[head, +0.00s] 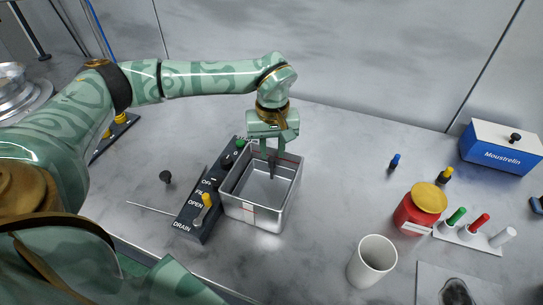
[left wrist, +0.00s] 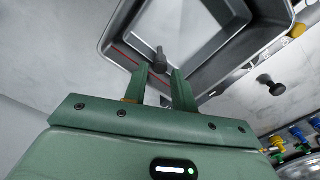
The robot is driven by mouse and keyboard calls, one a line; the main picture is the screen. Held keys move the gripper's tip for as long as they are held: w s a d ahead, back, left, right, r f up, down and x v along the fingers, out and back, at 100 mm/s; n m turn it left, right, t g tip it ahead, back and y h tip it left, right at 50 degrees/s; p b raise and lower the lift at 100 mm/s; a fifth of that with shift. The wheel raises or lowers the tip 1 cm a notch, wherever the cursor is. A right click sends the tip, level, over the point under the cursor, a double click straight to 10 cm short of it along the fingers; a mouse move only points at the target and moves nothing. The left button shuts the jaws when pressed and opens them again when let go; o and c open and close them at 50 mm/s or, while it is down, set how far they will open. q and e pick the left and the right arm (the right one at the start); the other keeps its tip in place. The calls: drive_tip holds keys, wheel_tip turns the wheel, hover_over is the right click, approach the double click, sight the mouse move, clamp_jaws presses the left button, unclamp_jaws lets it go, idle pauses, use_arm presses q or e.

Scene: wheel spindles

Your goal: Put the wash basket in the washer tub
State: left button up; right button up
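The metal washer tub (head: 254,212), a square open box with a red line on its wall, stands mid-table; it also shows in the left wrist view (left wrist: 122,38). My left gripper (head: 272,153) points down over the tub's far part. In the left wrist view its two fingers (left wrist: 161,80) stand apart, with a dark knobbed post (left wrist: 160,62) between or just beyond their tips. I see no clear contact with the post. A nested inner box shape (left wrist: 195,30) shows inside the tub; I cannot tell whether it is the wash basket. My right gripper is out of view.
A dark control panel (head: 190,218) with a yellow lever adjoins the tub's left side. A black knob (head: 166,177) stands further left. To the right are a white cup (head: 372,262), a red jar with yellow lid (head: 420,210), a tube rack (head: 470,237) and a blue-white box (head: 500,150).

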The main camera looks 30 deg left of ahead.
use_arm(q)
wheel_tip(320, 180, up, 8)
drive_tip(key=p, duration=0.1)
idle(0.6)
